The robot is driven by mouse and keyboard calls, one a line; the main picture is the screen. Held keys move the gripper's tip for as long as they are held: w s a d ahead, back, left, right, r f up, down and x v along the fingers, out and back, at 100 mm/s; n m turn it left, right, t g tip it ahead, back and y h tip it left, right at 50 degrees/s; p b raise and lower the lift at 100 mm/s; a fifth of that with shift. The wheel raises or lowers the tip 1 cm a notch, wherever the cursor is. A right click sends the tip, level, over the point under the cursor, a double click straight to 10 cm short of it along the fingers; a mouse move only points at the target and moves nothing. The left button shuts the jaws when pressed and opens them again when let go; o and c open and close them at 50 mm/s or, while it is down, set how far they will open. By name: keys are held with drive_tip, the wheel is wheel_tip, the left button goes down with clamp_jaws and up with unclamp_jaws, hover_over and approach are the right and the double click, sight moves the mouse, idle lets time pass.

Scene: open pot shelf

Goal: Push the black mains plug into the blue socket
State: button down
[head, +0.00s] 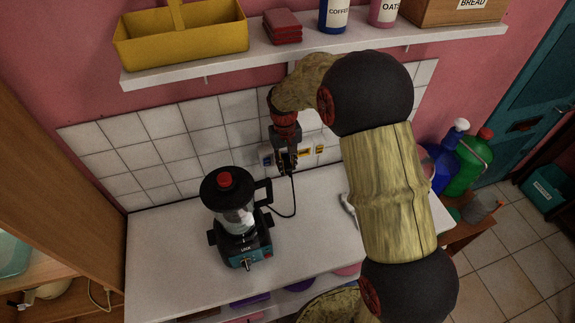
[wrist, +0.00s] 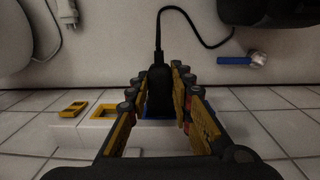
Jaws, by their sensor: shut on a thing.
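My gripper (wrist: 160,82) is shut on the black mains plug (wrist: 158,92), with a finger on each side. The plug's cable leaves it on the counter side. In the head view my gripper (head: 287,160) is close to the tiled wall, by the row of sockets. The blue socket (head: 266,156) shows partly there, just left of the fingers. In the wrist view only thin bits of blue show behind the plug and fingers. The plug's front end is hidden, so I cannot tell whether it touches the socket or is in it.
Yellow-framed sockets (head: 304,152) sit right of my gripper. A black blender (head: 238,225) with a teal base stands on the white counter (head: 165,260). A white plug (wrist: 67,10) with a cable lies there too. A loaded shelf (head: 190,68) runs above.

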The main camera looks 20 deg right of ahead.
drive_tip(key=shift+w, duration=0.55)
drive_tip(key=c, duration=1.6)
unclamp_jaws()
drive_tip(key=o, duration=0.4)
drive_tip(key=o, duration=0.3)
drive_tip(key=shift+r, duration=0.15)
